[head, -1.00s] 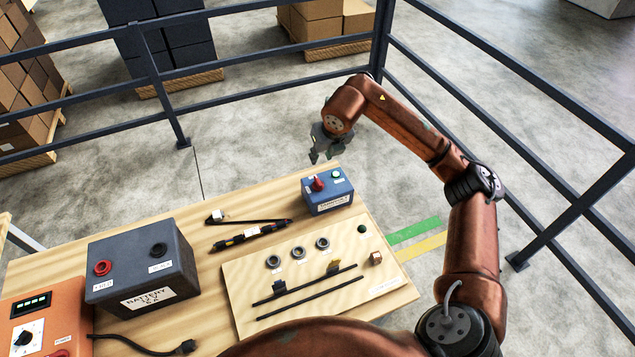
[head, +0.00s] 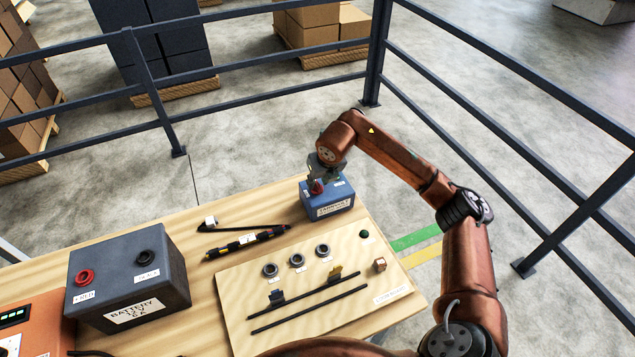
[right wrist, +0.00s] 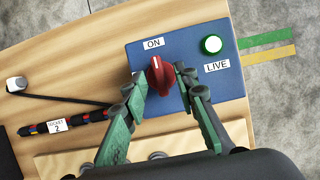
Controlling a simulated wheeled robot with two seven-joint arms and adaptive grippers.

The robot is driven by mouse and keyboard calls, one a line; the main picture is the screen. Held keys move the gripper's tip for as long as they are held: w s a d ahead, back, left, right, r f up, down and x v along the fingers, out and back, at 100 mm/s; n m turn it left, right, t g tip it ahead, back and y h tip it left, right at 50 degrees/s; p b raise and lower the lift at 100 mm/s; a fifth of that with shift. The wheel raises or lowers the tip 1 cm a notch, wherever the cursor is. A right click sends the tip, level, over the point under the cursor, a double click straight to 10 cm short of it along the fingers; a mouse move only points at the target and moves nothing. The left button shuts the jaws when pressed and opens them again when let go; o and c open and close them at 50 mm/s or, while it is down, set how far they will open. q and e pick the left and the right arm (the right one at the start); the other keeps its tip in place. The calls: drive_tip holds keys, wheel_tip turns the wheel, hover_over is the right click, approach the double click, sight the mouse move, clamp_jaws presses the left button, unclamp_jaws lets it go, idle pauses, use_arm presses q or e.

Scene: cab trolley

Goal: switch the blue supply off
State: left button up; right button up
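The blue supply (head: 340,205) is a blue box at the far right corner of the table. In the right wrist view its top (right wrist: 180,107) carries a red knob (right wrist: 160,76), whose white mark points up toward the "ON" label. A bright green lamp (right wrist: 211,45) above the "LIVE" label looks lit. My right gripper (head: 318,181) is over the box. In the right wrist view its two green fingers (right wrist: 160,73) stand on either side of the knob, apart, with a small gap at the right finger. Contact at the left finger is unclear. My left gripper is not in view.
A dark battery box (head: 130,275) stands at the left, beside an orange unit (head: 40,325). A pale board (head: 300,300) with rings and rods lies in front of the supply. A cable bundle (head: 247,242) lies left of it. Dark railings (head: 377,60) stand behind.

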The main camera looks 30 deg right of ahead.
drive_tip(key=shift+w+f, duration=0.2)
drive_tip(key=shift+f, duration=0.25)
clamp_jaws()
